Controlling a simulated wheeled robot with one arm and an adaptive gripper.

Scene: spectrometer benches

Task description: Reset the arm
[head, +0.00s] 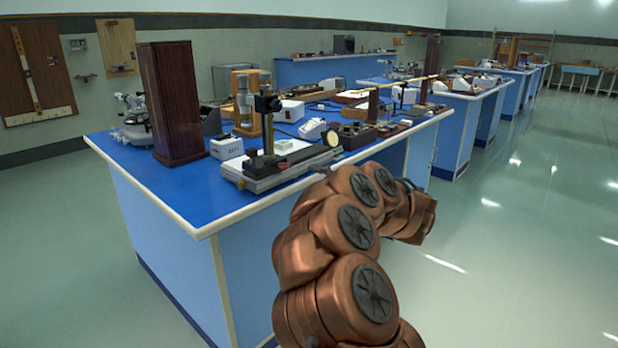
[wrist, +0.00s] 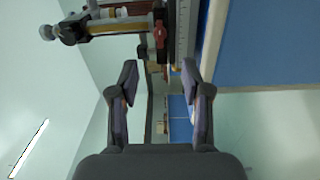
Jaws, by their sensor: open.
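My copper-coloured arm (head: 345,240) rises from the bottom of the head view and bends over to the right, beside the front bench. Its end is at the right of the bench, and the fingers cannot be made out there. In the wrist view my gripper (wrist: 162,95) shows two dark fingers spread wide apart. Nothing is between them. The wrist picture looks turned on its side, with the bench (wrist: 270,50) at the right and an instrument (wrist: 125,22) at the top, beyond the fingertips.
The blue-topped bench (head: 160,185) carries a tall dark wooden box (head: 172,102), an optical rail instrument (head: 275,165) near its front edge, and several small devices. More benches (head: 470,95) stand behind. The floor (head: 530,240) at the right is clear.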

